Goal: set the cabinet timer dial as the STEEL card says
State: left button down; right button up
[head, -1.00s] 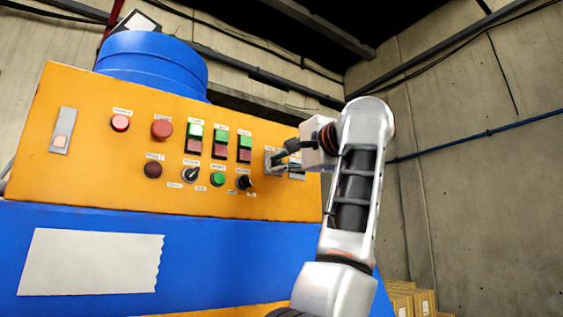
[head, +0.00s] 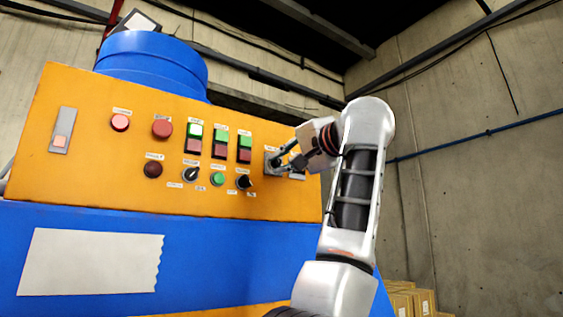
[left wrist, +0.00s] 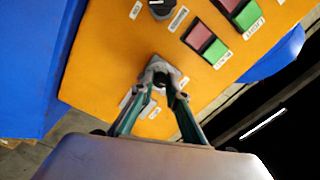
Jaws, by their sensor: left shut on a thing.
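The orange cabinet panel (head: 95,185) carries several buttons and knobs. My left gripper (head: 279,161) reaches in from the right to a small grey plate (head: 268,166) near the panel's right end. In the left wrist view my left gripper (left wrist: 161,84) has its two fingers shut around a small dark dial (left wrist: 159,77) on that plate. The fingers cover most of the dial, and its pointer setting cannot be read. The labels are too small to read, and I cannot pick out a card marked STEEL. My right gripper is out of view.
Black knobs (head: 243,182) and green-and-red switches (head: 244,149) sit just left of my gripper. A blank pale sheet (head: 90,262) is on the blue lower front. A blue drum (head: 150,68) rises behind the panel. Cardboard boxes (head: 413,301) stand at lower right.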

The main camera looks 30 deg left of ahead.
pick_arm(q)
jog(key=c, duration=2)
grip_release()
